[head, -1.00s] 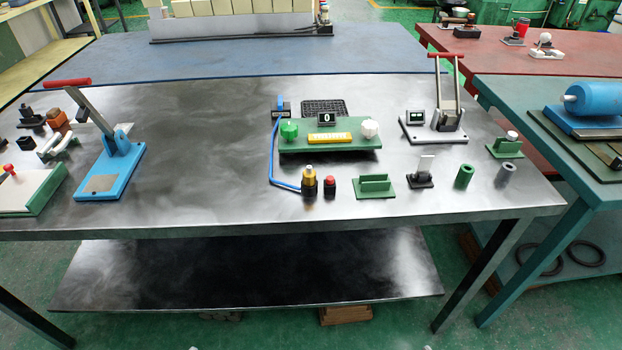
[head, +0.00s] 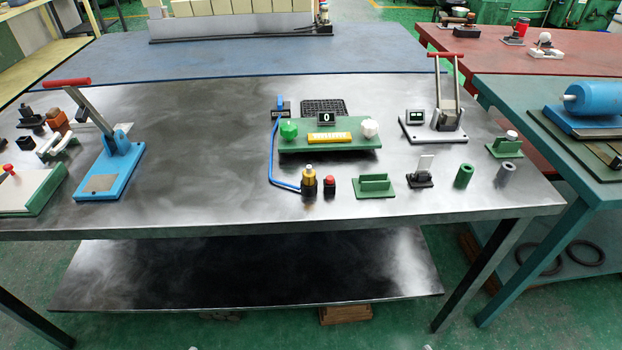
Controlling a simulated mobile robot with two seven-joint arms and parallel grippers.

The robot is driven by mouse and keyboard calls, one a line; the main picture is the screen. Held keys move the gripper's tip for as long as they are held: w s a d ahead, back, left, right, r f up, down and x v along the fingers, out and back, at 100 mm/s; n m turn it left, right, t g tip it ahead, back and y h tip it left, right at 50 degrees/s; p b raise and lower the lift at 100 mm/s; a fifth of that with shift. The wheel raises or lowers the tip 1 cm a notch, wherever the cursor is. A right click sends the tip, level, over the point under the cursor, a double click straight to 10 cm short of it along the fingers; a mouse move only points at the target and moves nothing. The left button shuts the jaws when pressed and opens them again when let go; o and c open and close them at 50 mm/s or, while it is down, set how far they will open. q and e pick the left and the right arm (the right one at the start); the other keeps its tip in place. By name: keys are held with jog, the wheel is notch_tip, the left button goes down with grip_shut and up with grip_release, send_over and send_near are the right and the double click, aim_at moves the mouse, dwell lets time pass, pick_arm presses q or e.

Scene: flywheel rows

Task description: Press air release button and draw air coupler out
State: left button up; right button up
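A brass-coloured coupler (head: 309,178) on a dark base stands upright near the front edge of the metal table. A blue air hose (head: 271,155) runs from its base, curving back to a small blue and black block (head: 281,106). Just right of the coupler, apart from it, stands a black post with a red button (head: 329,182) on top. I cannot tell whether this red one is the air release button. Neither of my grippers is in view.
Behind stands a green fixture (head: 330,150) with green and white knobs and a "0" display. Green holders and cylinders (head: 464,176) are to the right, with a grey lever press (head: 435,125) behind them. A blue lever press (head: 110,165) stands left. The table's (head: 200,160) centre-left is clear.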

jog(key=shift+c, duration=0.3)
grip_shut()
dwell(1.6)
